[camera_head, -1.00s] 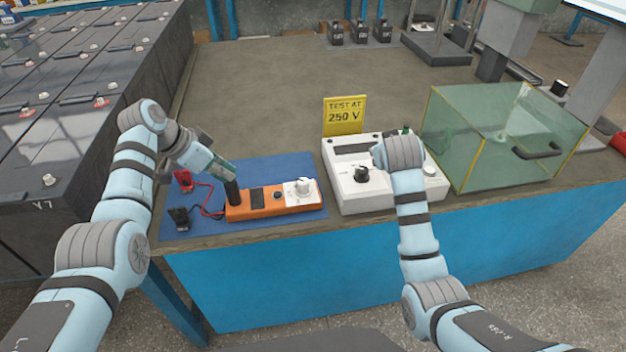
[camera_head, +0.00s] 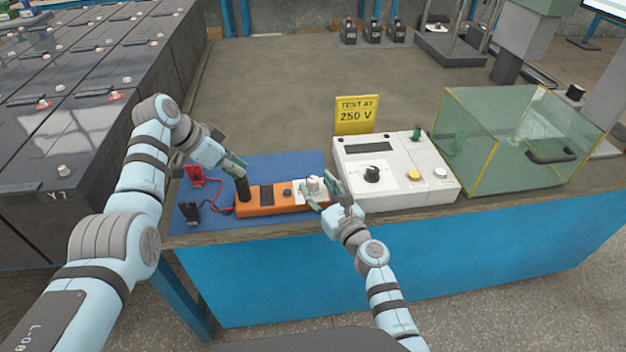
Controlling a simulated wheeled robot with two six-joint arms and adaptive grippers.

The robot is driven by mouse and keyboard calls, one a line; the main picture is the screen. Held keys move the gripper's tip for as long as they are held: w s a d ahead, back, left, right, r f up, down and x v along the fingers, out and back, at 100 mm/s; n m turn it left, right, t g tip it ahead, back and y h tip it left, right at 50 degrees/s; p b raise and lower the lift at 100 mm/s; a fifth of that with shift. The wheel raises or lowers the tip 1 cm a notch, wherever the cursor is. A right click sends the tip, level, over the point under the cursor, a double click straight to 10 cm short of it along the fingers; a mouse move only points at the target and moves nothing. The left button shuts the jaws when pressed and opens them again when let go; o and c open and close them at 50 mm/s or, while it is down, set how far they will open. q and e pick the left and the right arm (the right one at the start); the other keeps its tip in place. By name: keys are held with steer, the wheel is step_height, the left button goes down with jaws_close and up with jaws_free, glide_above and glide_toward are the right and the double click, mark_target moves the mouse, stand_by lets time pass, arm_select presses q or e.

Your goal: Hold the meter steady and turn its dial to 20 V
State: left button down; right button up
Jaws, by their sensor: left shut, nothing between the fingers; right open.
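The orange meter (camera_head: 262,206) lies on the blue mat (camera_head: 290,164), with a small dark screen and a white dial (camera_head: 314,185) on a pale panel at its right end. I cannot read the dial's setting. My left gripper (camera_head: 240,174) is shut, pointing down at the meter's left end, where a dark upright piece (camera_head: 243,190) stands; whether it touches the meter is unclear. My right gripper (camera_head: 317,190) is open, with its fingers around the white dial from the front right. I cannot tell whether they touch it.
Red and black clips (camera_head: 194,175) with leads lie left of the meter. A white box (camera_head: 408,186) with a black knob stands close on the right, behind it a yellow "TEST AT 250 V" sign (camera_head: 356,115). A glass tank (camera_head: 490,165) is further right.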

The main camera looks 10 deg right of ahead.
steer(key=shift+x, duration=1.45)
jaws_close()
steer(key=shift+a+r+m+h, duration=0.1)
steer(key=shift+m+h, duration=0.2)
steer(key=shift+h, duration=0.1)
steer(key=shift+m+t+h, duration=0.3)
steer(key=shift+m+h, duration=0.1)
steer(key=shift+h, duration=0.2)
jaws_free()
